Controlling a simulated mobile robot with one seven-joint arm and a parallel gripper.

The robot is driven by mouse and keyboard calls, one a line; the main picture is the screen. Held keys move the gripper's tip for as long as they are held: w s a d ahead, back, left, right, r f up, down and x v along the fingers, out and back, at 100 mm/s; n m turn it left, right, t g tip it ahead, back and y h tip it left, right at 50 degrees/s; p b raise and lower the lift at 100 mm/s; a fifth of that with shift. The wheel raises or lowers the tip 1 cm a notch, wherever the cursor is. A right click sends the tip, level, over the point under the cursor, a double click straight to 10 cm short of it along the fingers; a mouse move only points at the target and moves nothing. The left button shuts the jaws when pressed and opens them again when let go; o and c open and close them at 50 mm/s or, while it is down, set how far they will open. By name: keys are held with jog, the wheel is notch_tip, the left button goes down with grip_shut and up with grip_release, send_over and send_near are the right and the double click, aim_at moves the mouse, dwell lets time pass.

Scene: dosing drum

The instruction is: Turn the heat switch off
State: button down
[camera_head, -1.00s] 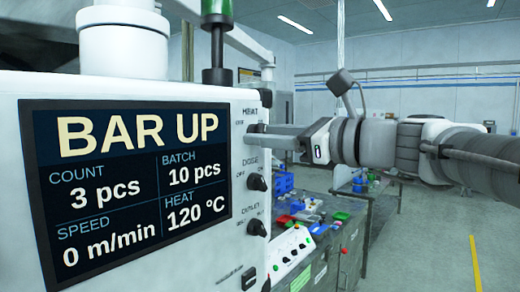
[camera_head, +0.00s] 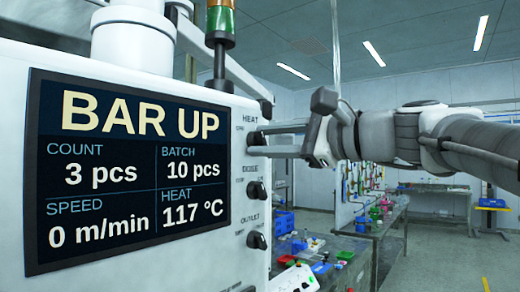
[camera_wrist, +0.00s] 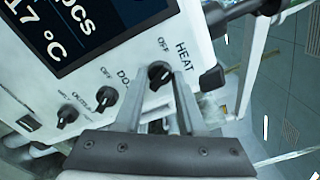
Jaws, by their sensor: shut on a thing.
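The display (camera_head: 130,170) reads HEAT 117 °C, SPEED 0 m/min, BAR UP.
The dose knob (camera_head: 256,190) and the outlet knob (camera_head: 256,240) sit below the heat switch, close under my lower finger. A bench (camera_head: 375,232) with coloured items stands behind at right. Open floor lies at the lower right.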

dwell(0.4)
jog(key=c, duration=0.5)
grip_release()
jog(key=shift+s+d, duration=0.1)
jog(key=v, duration=1.7)
jog(key=shift+d+b, duration=0.15)
jog(key=shift+b, duration=0.25)
